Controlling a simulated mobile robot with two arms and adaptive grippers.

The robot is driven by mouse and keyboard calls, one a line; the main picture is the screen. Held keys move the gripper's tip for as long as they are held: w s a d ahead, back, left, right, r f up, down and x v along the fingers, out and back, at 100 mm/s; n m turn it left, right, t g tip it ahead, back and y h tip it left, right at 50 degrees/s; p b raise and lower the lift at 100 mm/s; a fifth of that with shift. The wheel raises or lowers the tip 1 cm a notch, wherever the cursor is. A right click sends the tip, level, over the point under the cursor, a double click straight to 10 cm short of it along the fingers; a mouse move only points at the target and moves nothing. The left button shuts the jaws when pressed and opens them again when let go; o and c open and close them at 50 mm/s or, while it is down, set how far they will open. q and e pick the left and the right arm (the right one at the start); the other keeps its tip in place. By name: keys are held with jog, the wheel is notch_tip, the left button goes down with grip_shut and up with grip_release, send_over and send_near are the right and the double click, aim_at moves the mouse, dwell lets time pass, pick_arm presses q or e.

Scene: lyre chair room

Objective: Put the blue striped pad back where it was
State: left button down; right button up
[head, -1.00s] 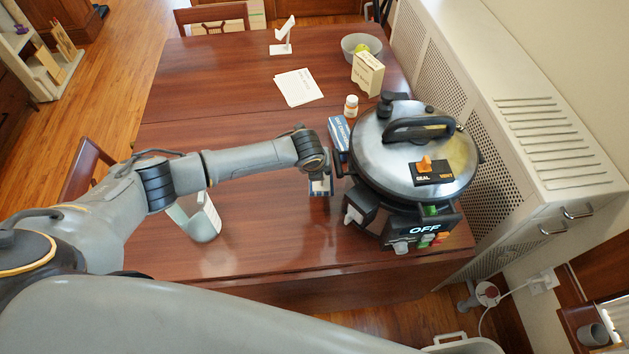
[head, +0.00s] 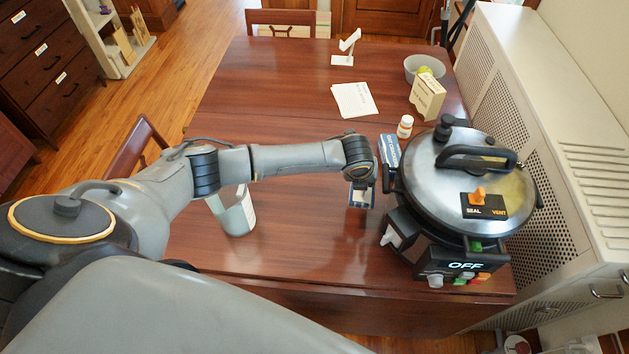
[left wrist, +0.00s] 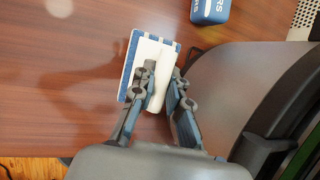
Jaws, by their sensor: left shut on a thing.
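The blue striped pad (head: 361,196) is at my left gripper (head: 360,182), above the dark wood table beside the big pressure cooker. In the left wrist view, the pad (left wrist: 135,62) shows blue and white stripes on its edge and a pale block on it. The fingers of my left gripper (left wrist: 161,80) are closed on this pale part. I cannot tell if the pad touches the table. My right gripper is not in view.
The pressure cooker (head: 470,185) stands close right of my gripper, with a blue box (head: 389,150) behind-left of it. A white bottle (head: 405,126), paper (head: 354,99), cream box (head: 427,96) and bowl (head: 411,68) lie farther back. A pale holder (head: 236,212) stands left. The table's middle (head: 270,120) is clear.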

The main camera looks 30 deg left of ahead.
pick_arm(q)
jog(key=s+a+r+b, duration=0.5)
jog(key=s+a+b, duration=0.7)
jog(key=b, duration=0.2)
jog(key=shift+n, duration=0.4)
jog(key=w+a+f, duration=0.2)
jog(key=w+f, duration=0.1)
jog(key=w, duration=0.1)
jog(key=w+a+f+p, duration=0.1)
jog(key=w+a+f, duration=0.2)
jog(key=w, duration=0.1)
jog(key=w+a+f, duration=0.2)
jog(key=w+f, duration=0.1)
jog(key=w, duration=0.1)
jog(key=shift+a+f, duration=0.15)
jog(key=shift+f, duration=0.2)
notch_tip(320, 180, down, 2)
jog(key=shift+f+p, duration=0.2)
jog(key=shift+p, duration=0.35)
jog(key=shift+f, duration=0.45)
